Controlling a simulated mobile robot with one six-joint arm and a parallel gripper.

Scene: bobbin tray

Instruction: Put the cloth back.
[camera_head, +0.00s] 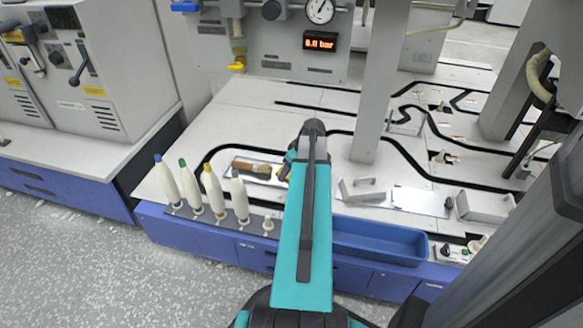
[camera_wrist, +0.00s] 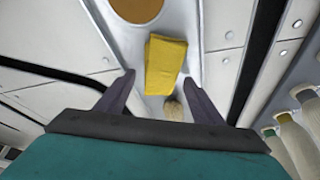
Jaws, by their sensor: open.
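The yellow cloth (camera_wrist: 165,65) lies folded on a pale metal tray (camera_wrist: 187,20) in the wrist view. My gripper (camera_wrist: 160,84) is open, its two fingers apart on either side of the cloth's near end, with nothing held. I cannot tell how high the fingers are above the cloth. In the head view my gripper (camera_head: 289,158) is over the right end of the tray (camera_head: 270,181), mostly hidden by my arm. The cloth is hidden or too small to tell there.
Several upright bobbins (camera_head: 190,188) stand left at the front edge. A blue bin (camera_head: 380,241) sits at the front right. A grey post (camera_head: 373,100) rises behind right.

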